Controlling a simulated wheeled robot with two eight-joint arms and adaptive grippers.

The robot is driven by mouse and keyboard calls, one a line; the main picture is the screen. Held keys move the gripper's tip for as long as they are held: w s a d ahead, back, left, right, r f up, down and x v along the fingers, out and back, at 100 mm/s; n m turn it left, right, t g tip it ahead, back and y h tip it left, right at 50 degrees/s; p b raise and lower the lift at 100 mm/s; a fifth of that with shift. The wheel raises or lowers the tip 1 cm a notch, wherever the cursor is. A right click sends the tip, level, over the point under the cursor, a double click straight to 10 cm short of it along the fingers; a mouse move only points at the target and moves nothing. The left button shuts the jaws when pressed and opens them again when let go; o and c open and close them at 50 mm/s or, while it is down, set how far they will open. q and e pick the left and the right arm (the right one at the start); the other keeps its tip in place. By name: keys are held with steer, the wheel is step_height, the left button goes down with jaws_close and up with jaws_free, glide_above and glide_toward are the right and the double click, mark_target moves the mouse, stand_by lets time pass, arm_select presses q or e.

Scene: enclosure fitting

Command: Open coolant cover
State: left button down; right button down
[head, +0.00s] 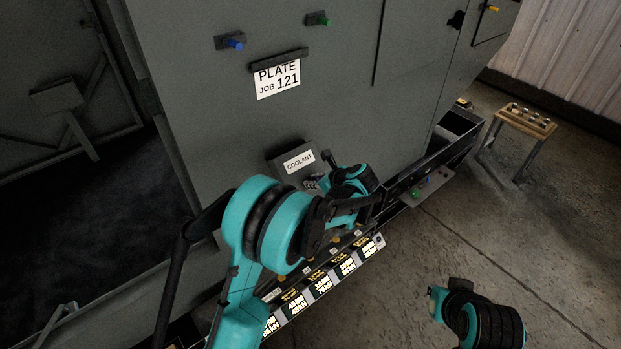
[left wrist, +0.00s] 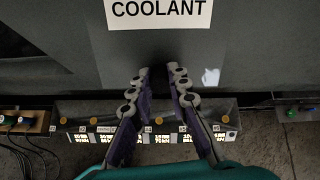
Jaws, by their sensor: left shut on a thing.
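The coolant cover (head: 283,152) is a small dark grey box front with a white COOLANT label, low on the big grey enclosure. In the left wrist view the cover (left wrist: 112,48) fills the upper middle, with its label at the top edge. My left gripper (head: 314,183) is at the cover's lower edge. In the left wrist view the left gripper (left wrist: 161,80) has its fingers around a dark piece at the bottom of the cover, shut on it. The fingertips hide most of that piece. The cover looks closed.
A ledge with lit labels (head: 347,265) runs below the cover, under my left arm. A grey button box (head: 427,187) juts out to its right. A plate sign (head: 277,80) hangs above. A wooden stand (head: 525,121) is at far right. The floor (head: 400,285) in front is clear.

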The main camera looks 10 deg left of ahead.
arm_select(q)
steer(key=r+p, duration=0.1)
steer(key=r, duration=0.2)
steer(key=r+p, duration=0.1)
steer(key=r, duration=0.2)
steer(key=r+p, duration=0.2)
steer(key=r, duration=0.1)
steer(key=shift+w+a, duration=0.25)
steer(key=shift+a, duration=0.05)
step_height(320, 180, up, 5)
steer(key=p, duration=0.4)
glide_above(304, 171)
steer(key=s+d, duration=0.1)
steer(key=shift+w+a+r+g+h+p, duration=0.25)
steer(key=shift+g+h+p, duration=0.15)
steer(key=shift+h, duration=0.15)
steer(key=shift+w+a+r+g+h+p, duration=0.1)
steer(key=shift+w+a+g+h+p, duration=0.15)
steer(key=shift+g+h, duration=0.25)
steer(key=c, duration=1.8)
jaws_free()
steer(key=o, duration=0.4)
steer(key=shift+f, duration=0.15)
steer(key=shift+c, duration=0.2)
